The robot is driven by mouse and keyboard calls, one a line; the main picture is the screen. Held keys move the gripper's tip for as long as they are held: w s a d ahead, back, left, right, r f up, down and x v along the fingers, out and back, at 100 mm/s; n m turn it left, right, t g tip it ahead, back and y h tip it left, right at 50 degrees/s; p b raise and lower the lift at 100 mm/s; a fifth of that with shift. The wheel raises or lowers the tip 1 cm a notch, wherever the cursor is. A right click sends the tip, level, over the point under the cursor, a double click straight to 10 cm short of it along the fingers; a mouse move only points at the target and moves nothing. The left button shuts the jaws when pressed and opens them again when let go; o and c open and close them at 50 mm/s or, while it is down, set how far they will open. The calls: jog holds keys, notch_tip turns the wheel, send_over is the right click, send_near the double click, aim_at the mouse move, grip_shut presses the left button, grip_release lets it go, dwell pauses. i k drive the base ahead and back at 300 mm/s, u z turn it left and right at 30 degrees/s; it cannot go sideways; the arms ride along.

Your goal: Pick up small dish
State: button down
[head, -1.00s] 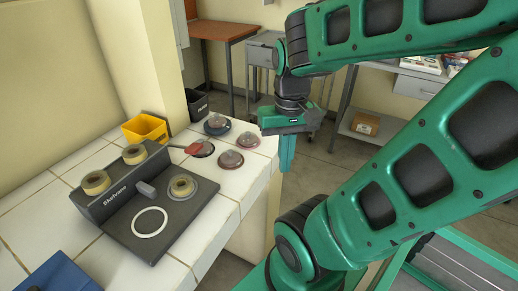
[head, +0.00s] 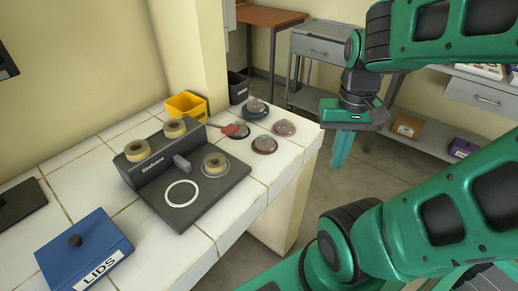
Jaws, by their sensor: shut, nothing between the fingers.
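Several round lidded dishes stand on the white tiled counter near its far right corner. One is on a dark blue base (head: 255,113), one is pinkish (head: 284,128), one is dark red-brown (head: 264,145), and one (head: 238,132) is partly covered by a red piece. I cannot tell which is the small dish. My gripper (head: 341,152) points down with its green fingers together and empty. In the picture it is to the right of the dishes, past the counter's edge, and touches none of them.
A dark grey device (head: 215,195) with tan rolls, a white ring and a clear round dish (head: 215,167) stands on the counter (head: 85,175). A yellow bin (head: 186,106), a black bin (head: 237,88) and a blue LIDS box (head: 85,250) are also there. Open floor lies right of the counter.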

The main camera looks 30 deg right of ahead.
aim_at(261, 150)
jog(key=z, duration=0.05)
jog(key=k, duration=0.3)
jog(key=z, duration=0.35)
jog(key=i, duration=0.5)
jog(key=z, duration=0.5)
jog(key=k, duration=0.8)
jog(key=z, duration=1)
jog(key=k, duration=0.55)
jog(key=z, duration=0.1)
jog(key=i, duration=0.85)
jog(key=u, duration=0.85)
jog(key=i, duration=0.85)
jog(key=u, duration=0.25)
